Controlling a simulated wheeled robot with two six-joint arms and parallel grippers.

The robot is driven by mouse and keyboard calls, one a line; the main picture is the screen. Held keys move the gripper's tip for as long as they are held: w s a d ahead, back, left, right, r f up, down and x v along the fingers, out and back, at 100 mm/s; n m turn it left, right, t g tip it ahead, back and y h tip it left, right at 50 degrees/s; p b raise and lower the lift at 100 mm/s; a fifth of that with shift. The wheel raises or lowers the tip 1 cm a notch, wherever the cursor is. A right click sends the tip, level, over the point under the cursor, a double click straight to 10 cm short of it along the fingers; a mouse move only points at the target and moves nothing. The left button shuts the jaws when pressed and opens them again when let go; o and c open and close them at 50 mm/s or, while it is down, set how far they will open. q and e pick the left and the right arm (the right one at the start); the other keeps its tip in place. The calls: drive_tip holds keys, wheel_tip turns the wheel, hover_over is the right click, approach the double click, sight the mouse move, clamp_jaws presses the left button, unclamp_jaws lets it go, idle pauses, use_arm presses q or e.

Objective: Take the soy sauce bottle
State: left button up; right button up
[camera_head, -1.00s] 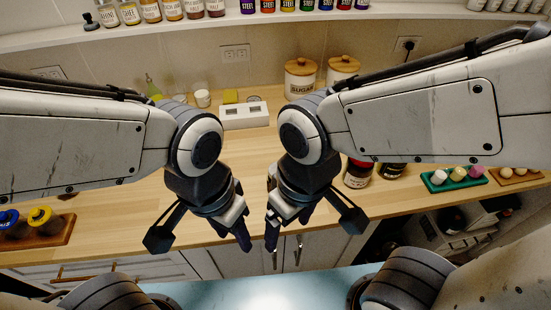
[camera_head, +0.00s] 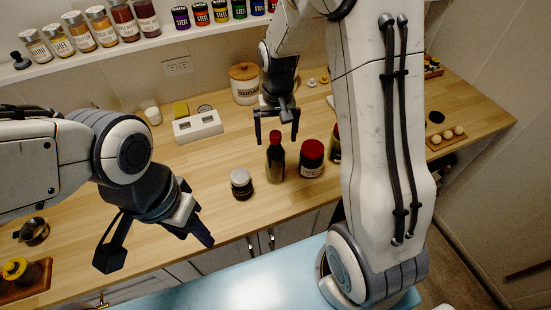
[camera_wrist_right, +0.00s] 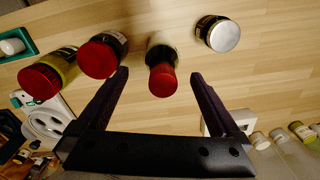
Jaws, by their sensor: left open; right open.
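The soy sauce bottle, which I take to be the tall dark bottle with a red cap (camera_head: 275,165), stands upright on the wooden counter. In the right wrist view its red cap (camera_wrist_right: 162,80) lies between the fingertips, slightly ahead of them. My right gripper (camera_head: 277,137) is open, reaching down at the bottle's cap from the far side; it also shows in the right wrist view (camera_wrist_right: 159,76). I cannot tell whether a finger touches the bottle. My left gripper (camera_head: 197,226) is open and empty near the counter's front edge, away from the bottle.
A white-lidded jar (camera_head: 241,184) stands left of the bottle and a red-lidded jar (camera_head: 312,160) right of it. Another red-capped bottle (camera_wrist_right: 42,80) is partly hidden by my right arm in the head view. A white box (camera_head: 198,126) and sugar canister (camera_head: 244,84) stand behind.

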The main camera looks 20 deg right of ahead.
sight(275, 149)
drive_tip(key=f+p, duration=0.1)
drive_tip(key=f, duration=0.1)
drive_tip(key=f+p, duration=0.1)
drive_tip(key=f, duration=0.1)
drive_tip(key=shift+s+a+f, duration=0.2)
drive_tip(key=shift+f, duration=0.65)
drive_tip(key=shift+w, duration=0.1)
clamp_jaws()
